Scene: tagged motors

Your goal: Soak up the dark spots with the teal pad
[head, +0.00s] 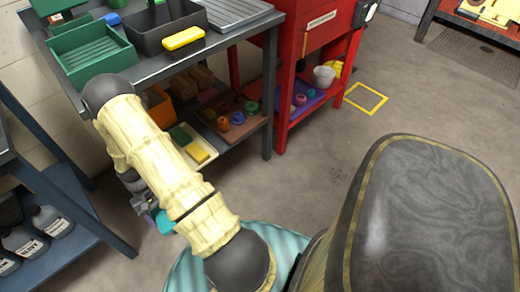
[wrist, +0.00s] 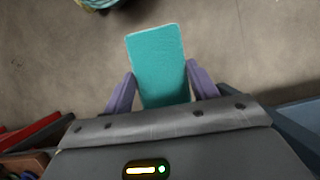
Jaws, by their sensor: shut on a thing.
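The teal pad (wrist: 157,52) is between the two purple fingers of my gripper (wrist: 162,84) in the wrist view, with its far end sticking out over bare floor. In the head view my gripper (head: 146,206) hangs low at the left, partly hidden by my arm, and a small part of the pad (head: 165,222) shows beside it. My gripper is shut on the pad. Faint dark marks (head: 338,175) show on the concrete floor right of the middle in the head view, apart from the gripper. I cannot tell whether they are wet.
A grey workbench (head: 150,62) with trays and a lower shelf of parts stands behind my arm. A red cabinet (head: 300,40) stands right of it. A blue shelf (head: 75,255) with bottles is at left. A yellow floor outline (head: 366,98) lies beyond open floor.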

